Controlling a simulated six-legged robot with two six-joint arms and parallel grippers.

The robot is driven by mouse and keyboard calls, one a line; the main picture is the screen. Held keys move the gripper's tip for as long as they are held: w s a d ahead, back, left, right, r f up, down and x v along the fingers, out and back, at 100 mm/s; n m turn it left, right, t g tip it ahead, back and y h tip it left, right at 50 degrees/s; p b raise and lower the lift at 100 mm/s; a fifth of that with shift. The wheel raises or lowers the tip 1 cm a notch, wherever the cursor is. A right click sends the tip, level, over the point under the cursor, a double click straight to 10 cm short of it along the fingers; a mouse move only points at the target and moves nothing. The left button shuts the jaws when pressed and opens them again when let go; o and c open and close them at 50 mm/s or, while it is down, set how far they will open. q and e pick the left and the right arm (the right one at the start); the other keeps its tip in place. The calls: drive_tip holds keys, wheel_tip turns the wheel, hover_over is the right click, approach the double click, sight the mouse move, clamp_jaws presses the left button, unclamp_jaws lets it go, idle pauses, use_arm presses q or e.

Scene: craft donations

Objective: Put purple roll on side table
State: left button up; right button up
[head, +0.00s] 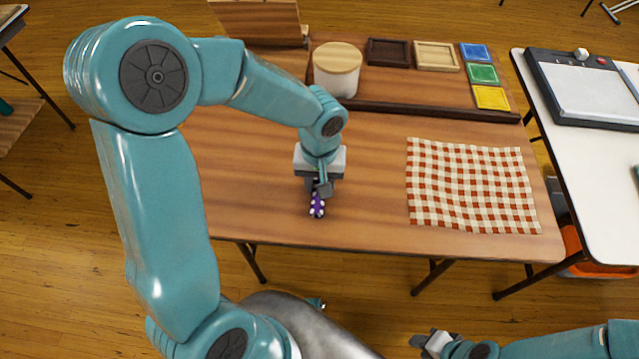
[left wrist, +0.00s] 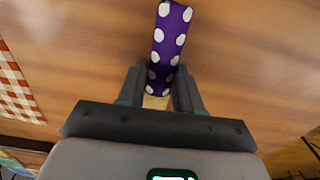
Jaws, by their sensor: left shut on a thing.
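The purple roll (head: 317,205) with white dots is at the front of the wooden table, under my left gripper (head: 322,188). In the left wrist view the roll (left wrist: 170,45) runs between the fingers of my left gripper (left wrist: 160,92), which is shut on its near end. I cannot tell whether the roll touches the tabletop. A white-topped table (head: 607,180) stands to the right, apart from the wooden table. Another table (head: 12,22) is partly visible at the far left. My right gripper (head: 430,341) is low at the bottom, away from the tables; its opening is unclear.
The wooden table (head: 240,170) holds a checkered cloth (head: 470,187), a lidded white jar (head: 337,72) and several small coloured trays (head: 483,73) behind a dark ledge (head: 430,111).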

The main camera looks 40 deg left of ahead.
use_arm(q)
drive_tip(key=shift+f, duration=0.4)
drive_tip(key=shift+f, duration=0.15)
drive_tip(key=o, duration=1)
drive_tip(key=shift+o, duration=0.2)
